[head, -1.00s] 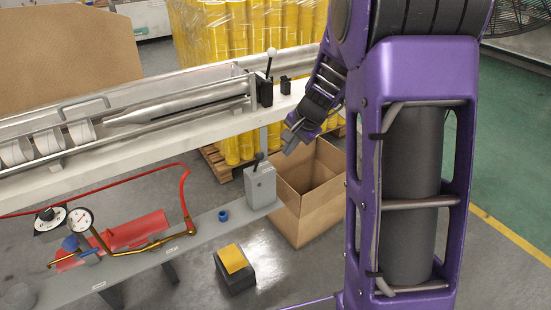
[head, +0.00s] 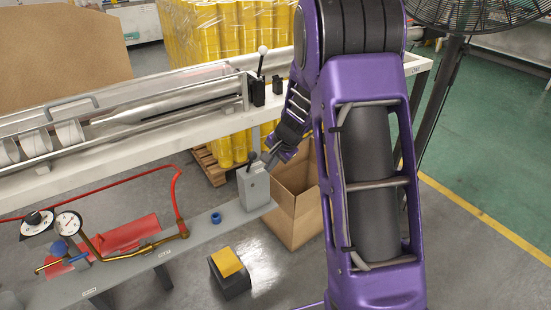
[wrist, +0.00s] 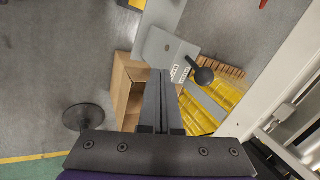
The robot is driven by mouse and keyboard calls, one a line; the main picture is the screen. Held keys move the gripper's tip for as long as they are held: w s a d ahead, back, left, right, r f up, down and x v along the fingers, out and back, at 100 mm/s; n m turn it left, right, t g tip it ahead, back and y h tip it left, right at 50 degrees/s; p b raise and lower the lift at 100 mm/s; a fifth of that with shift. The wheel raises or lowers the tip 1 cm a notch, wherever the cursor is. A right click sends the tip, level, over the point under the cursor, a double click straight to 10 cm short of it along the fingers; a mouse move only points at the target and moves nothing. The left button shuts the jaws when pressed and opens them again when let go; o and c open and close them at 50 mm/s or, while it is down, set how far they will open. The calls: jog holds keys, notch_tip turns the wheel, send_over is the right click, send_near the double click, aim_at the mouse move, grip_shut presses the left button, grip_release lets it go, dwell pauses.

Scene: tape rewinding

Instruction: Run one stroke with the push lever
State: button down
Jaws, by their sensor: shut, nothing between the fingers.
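A grey box (head: 253,189) stands upright at the right end of the low grey bench. A short lever with a black ball knob (head: 251,156) rises from its top. The box (wrist: 165,50) and the black knob (wrist: 203,76) also show in the wrist view. My gripper (head: 268,166) is shut and empty, just right of the black-knobbed lever in the head view. In the wrist view my fingers (wrist: 160,75) point at the box, with the knob to their right and a gap between. A second lever with a white ball knob (head: 262,50) stands upright on the upper white machine.
An open cardboard box (head: 293,225) stands on the floor beside the bench end. A black block with a yellow top (head: 229,263) is in front. Yellow rolls (head: 225,60) stand behind.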

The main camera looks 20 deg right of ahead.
aim_at(250, 163)
jog(key=shift+w+a+r+p, duration=0.1)
jog(key=shift+w+a, duration=0.25)
jog(key=shift+w, duration=0.25)
jog(key=shift+w+a+r+p, duration=0.15)
jog(key=shift+w+a, duration=0.15)
jog(key=shift+w, duration=0.3)
jog(key=shift+w+a+r+p, duration=0.1)
jog(key=shift+w+a, duration=0.25)
jog(key=shift+w, duration=0.25)
